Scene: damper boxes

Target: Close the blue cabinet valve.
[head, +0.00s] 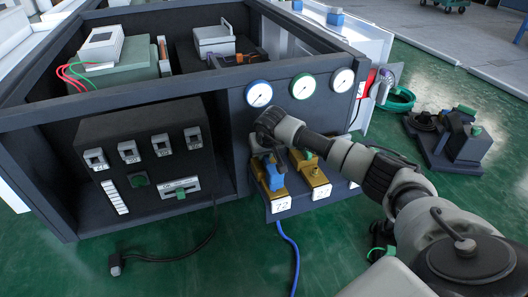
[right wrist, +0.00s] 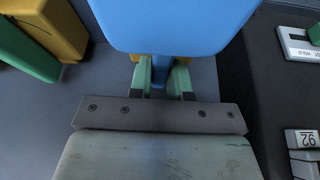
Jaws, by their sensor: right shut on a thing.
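The blue valve (head: 273,176) stands on a brass-coloured block at the front of the dark cabinet (head: 232,119), below the blue-rimmed gauge (head: 258,93). My right gripper (head: 267,156) reaches it from above and partly hides it. In the right wrist view, the blue valve part (right wrist: 175,25) fills the top. The two pale green fingers of my right gripper (right wrist: 161,76) are shut on its narrow blue lower part. The exact angle of the handle is hard to tell. My left gripper is not in view.
A green-handled valve (head: 307,160) on a brass block stands just right of the blue one. Green-rimmed (head: 303,86) and white-rimmed (head: 342,80) gauges sit above. A blue hose (head: 288,254) runs down to the green floor. A black switch box (head: 143,150) stands left.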

